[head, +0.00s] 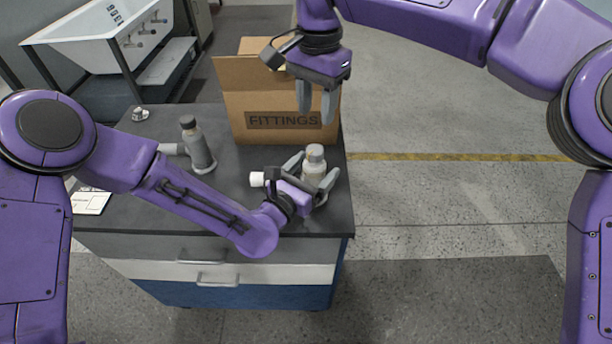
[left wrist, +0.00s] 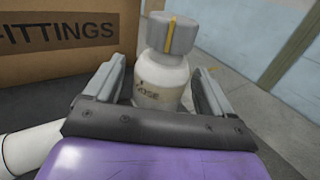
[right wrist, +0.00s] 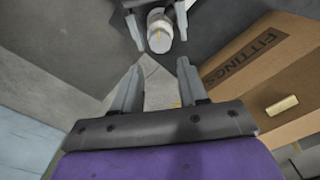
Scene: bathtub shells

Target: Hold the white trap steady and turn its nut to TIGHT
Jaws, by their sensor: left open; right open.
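The white trap (head: 313,170) stands upright near the right edge of the dark worktop, with its grey nut (head: 315,151) on top. Its white side pipe (head: 257,179) points left. In the left wrist view the nut (left wrist: 172,36) carries a yellow line, above partly visible letters ending "OSE" on the body (left wrist: 162,82). My left gripper (head: 313,172) is open, with one finger on each side of the trap's body. I cannot tell whether they touch it. My right gripper (head: 316,110) is open and empty, pointing down above the trap; its view shows the nut (right wrist: 160,38) beyond its fingertips.
A cardboard box marked FITTINGS (head: 275,110) stands just behind the trap. A grey trap (head: 200,155) stands to the left, behind my left forearm. A small metal part (head: 140,114) and a card (head: 92,202) lie on the worktop's left side. Open floor lies to the right.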

